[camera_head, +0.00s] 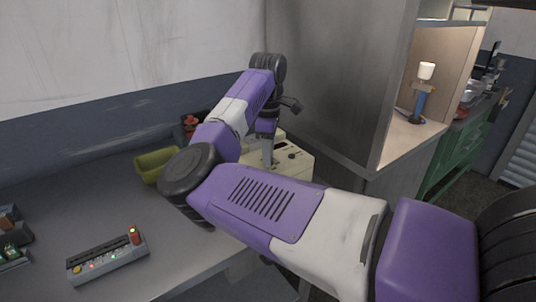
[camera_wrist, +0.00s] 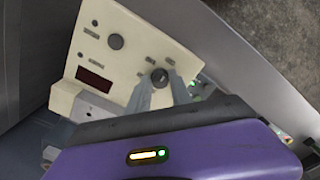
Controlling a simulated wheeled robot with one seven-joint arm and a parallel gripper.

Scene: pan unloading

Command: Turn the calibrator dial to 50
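The calibrator is a cream-coloured box (camera_head: 298,163) on the counter, partly behind my arm. In the wrist view its cream panel (camera_wrist: 122,67) carries a dark display, a black round knob and a black dial (camera_wrist: 160,77) at the right. My gripper (camera_wrist: 161,80) points at the panel, with one grey finger on each side of the dial. The fingertips are at or very near its edges; I cannot tell if they press on it. In the head view my gripper (camera_head: 267,163) reaches down to the box. The dial's markings are too small to read.
A yellow-green bin (camera_head: 155,165) and a grey control box (camera_head: 108,259) with a red button stand on the counter to the left. A tall grey cabinet wall (camera_head: 335,75) rises close behind and right of the calibrator. The counter between bin and control box is clear.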

